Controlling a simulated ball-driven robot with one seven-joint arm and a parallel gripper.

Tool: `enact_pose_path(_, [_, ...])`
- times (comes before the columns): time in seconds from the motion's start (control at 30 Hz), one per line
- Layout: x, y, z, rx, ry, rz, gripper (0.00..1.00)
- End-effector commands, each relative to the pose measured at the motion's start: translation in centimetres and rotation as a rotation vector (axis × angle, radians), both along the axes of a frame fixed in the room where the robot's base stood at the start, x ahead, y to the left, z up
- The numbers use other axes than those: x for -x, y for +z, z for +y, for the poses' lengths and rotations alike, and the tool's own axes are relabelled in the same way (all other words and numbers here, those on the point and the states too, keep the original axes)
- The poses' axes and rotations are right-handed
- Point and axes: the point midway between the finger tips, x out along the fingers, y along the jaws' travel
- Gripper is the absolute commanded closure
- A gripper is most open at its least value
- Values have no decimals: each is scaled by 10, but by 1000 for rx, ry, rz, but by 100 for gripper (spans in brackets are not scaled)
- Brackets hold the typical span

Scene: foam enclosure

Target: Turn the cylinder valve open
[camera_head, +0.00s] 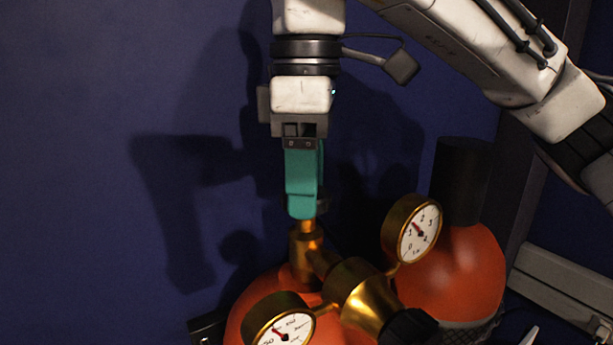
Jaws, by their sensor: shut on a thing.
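My gripper (303,205) points straight down with its teal fingers shut at the top of the brass cylinder valve (306,245). The fingers hide the valve's handwheel; only a dark bit of it shows at the right of the fingertips. The valve stands upright on an orange gas cylinder (262,293). How far the valve is turned cannot be told.
A brass regulator (362,292) with two round gauges, one at upper right (417,231) and one at lower left (284,332), juts out beside the valve. A second orange cylinder (465,275) with a dark top stands to the right. A dark blue wall (90,150) is behind.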

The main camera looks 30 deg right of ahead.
Motion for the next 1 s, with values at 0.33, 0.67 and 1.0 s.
enact_pose_path(0.33, [-1, 1, -1, -1, 325, -2, 74])
enact_pose_path(0.67, [-1, 1, -1, -1, 638, -2, 74])
enact_pose_path(1.0, [-2, 1, -1, -1, 918, -3, 74])
